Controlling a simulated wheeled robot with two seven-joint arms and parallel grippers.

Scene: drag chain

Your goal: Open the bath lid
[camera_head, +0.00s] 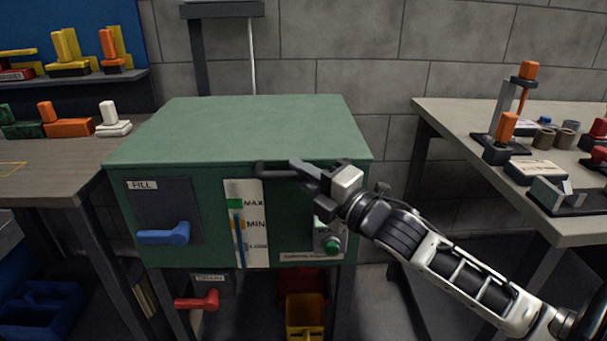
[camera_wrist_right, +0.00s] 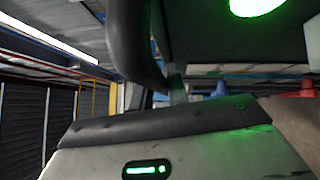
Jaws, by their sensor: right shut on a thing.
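The bath is a green box-shaped cabinet with a flat green lid (camera_head: 240,130) on top. The lid looks closed and level. A dark bar handle (camera_head: 272,168) sits at the lid's front edge. My right gripper (camera_head: 305,168) is shut on the handle at its right part, with the arm reaching in from the lower right. In the right wrist view the dark curved handle (camera_wrist_right: 135,45) runs close past the gripper, with a green glow above. The fingertips are partly hidden. My left gripper does not show.
The cabinet front has a blue FILL lever (camera_head: 163,235), a level gauge (camera_head: 246,225) and a green button (camera_head: 332,245). A red DRAIN lever (camera_head: 197,300) is below. Benches with parts stand left (camera_head: 50,175) and right (camera_head: 450,115). A wall is behind.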

